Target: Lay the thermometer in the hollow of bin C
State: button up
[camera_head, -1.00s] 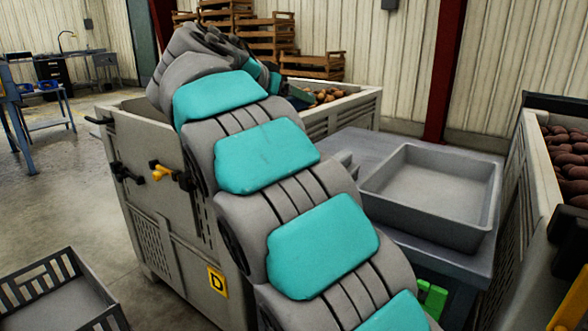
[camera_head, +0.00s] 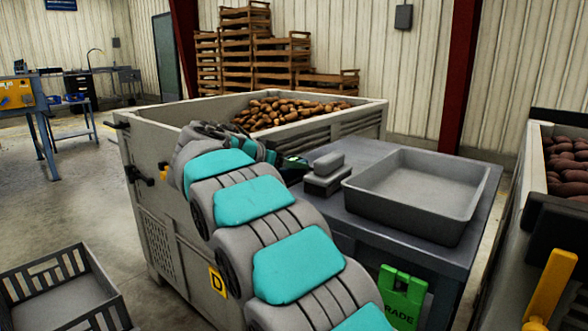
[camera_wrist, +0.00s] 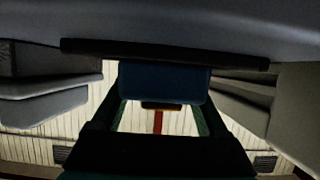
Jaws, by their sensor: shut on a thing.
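My gripper (camera_wrist: 161,98) shows in the wrist view with its two fingers on either side of a dark blue block (camera_wrist: 164,82), which has a small orange part at its lower edge. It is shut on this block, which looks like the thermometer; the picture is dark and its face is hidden. In the head view my arm reaches over the grey bin marked D (camera_head: 185,235), its end low by that bin's right side, with the fingers mostly hidden. No letter C is readable, so I cannot tell which bin is C.
Tan potatoes (camera_head: 290,112) fill the far part of bin D. A grey table (camera_head: 400,258) beside it bears an empty grey tray (camera_head: 455,222) and a small grey block (camera_head: 327,175). A bin of reddish potatoes (camera_head: 568,160) stands right. A slatted crate (camera_head: 100,268) is at lower left.

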jog(key=shift+f, duration=0.1)
jog(key=shift+f, duration=0.2)
jog(key=o, duration=1.4)
jog(key=shift+r+p, duration=0.2)
jog(key=shift+p, duration=0.4)
